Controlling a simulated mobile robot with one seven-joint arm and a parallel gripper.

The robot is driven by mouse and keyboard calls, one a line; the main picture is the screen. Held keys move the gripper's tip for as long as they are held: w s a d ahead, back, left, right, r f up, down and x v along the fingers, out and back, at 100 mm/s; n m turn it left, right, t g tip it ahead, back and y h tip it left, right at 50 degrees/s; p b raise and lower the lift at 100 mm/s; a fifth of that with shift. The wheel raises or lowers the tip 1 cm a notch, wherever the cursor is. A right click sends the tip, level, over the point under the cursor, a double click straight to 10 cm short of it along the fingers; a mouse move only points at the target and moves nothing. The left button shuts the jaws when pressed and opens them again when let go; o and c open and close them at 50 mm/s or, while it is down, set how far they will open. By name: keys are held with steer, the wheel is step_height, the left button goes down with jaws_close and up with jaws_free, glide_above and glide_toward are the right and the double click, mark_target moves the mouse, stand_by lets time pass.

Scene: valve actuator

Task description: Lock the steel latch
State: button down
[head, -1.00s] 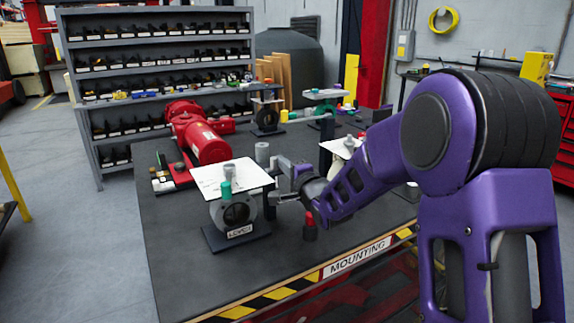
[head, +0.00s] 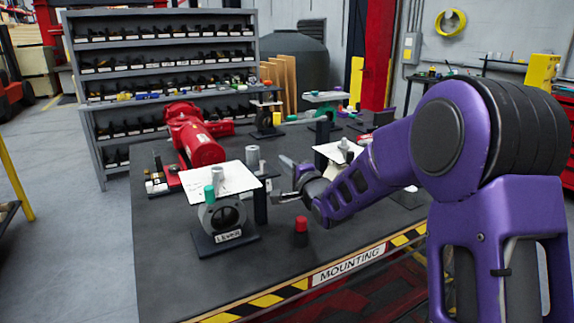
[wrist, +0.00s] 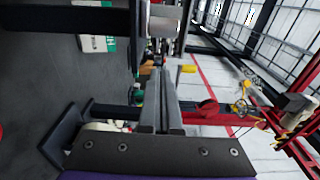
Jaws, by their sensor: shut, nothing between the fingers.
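The LEVER fixture (head: 223,214) stands upright at the table's front left, with a round dark opening, a white plate (head: 235,187) on top and a teal knob (head: 209,193). A grey steel cylinder (head: 253,157) rises behind the plate. I cannot tell which part is the steel latch. My gripper (head: 279,182) is to the right of the fixture, apart from the dark post (head: 260,206) at its right side. In the wrist view my gripper (wrist: 158,75) has its fingers together and empty. A steel cylinder (wrist: 165,20) on a black post shows beyond the fingertips.
A red-topped stub (head: 301,231) stands on the table (head: 270,260) just below my gripper. A second white plate (head: 333,152) is behind my wrist. A red motor (head: 201,146) lies behind the fixture.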

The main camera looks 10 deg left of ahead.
steer(key=v, duration=0.9)
steer(key=shift+s, duration=0.3)
steer(key=shift+r, duration=0.1)
